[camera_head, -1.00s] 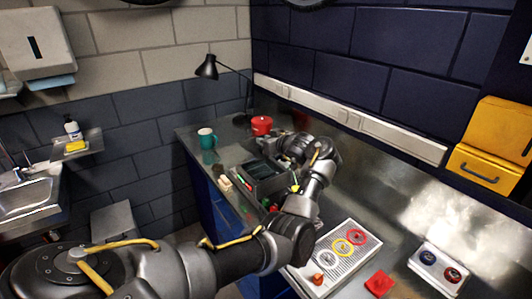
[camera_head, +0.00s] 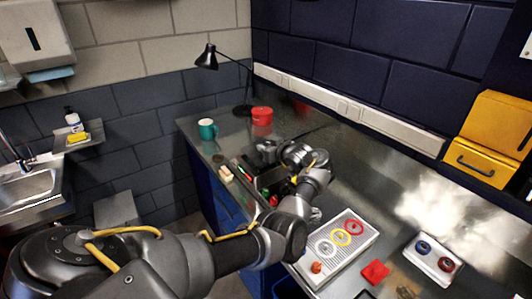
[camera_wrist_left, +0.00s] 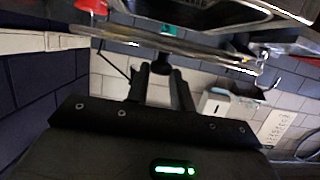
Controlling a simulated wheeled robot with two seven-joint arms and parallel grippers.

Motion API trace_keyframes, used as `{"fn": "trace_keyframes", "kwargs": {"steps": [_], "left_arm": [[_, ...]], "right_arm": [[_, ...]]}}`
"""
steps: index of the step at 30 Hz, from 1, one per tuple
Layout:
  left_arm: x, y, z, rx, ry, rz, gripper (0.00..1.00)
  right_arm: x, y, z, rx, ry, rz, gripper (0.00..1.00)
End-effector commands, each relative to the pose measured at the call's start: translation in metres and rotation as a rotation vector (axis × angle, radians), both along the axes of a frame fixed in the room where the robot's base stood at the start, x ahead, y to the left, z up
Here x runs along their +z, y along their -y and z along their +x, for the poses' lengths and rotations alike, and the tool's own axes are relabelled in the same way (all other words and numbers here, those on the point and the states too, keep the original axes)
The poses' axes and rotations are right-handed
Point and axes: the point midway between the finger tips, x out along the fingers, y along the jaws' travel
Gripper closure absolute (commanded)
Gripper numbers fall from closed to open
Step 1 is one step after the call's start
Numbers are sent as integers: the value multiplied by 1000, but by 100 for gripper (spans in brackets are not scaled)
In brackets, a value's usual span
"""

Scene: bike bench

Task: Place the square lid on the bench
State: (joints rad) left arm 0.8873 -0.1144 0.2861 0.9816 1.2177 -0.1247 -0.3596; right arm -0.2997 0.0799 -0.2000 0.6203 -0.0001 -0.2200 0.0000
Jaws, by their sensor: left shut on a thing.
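The square lid (camera_wrist_left: 200,52) shows almost edge-on in the left wrist view as a thin plate with a dark knob (camera_wrist_left: 160,66). My left gripper (camera_wrist_left: 160,88) is shut on this knob, one finger on each side. In the head view my left gripper (camera_head: 268,150) is above the back part of the bench (camera_head: 330,190), beside the dark caddy (camera_head: 245,165). My wrist hides much there, and I cannot tell the lid's outline from the caddy. My right gripper is not in view.
A teal mug (camera_head: 207,130), red canister (camera_head: 261,116) and black lamp (camera_head: 207,60) stand near the far end. A tray with coloured rings (camera_head: 345,238), a red square (camera_head: 375,272) and a white tray (camera_head: 433,262) lie nearer. Bare bench lies between caddy and wall.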

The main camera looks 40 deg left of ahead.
Motion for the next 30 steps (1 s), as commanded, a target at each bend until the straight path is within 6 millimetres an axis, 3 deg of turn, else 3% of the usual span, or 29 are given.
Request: {"fn": "trace_keyframes", "kwargs": {"steps": [6,20,21,25,30], "left_arm": [[-25,0,-1,0,-3,1,100],[-35,0,0,-1,1,1,100],[-34,0,0,0,0,1,71],[-33,0,0,0,0,0,55],[-33,0,0,0,0,0,55]], "right_arm": [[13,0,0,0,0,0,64],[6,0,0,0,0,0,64],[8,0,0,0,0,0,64],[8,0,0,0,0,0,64],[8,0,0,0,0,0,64]]}}
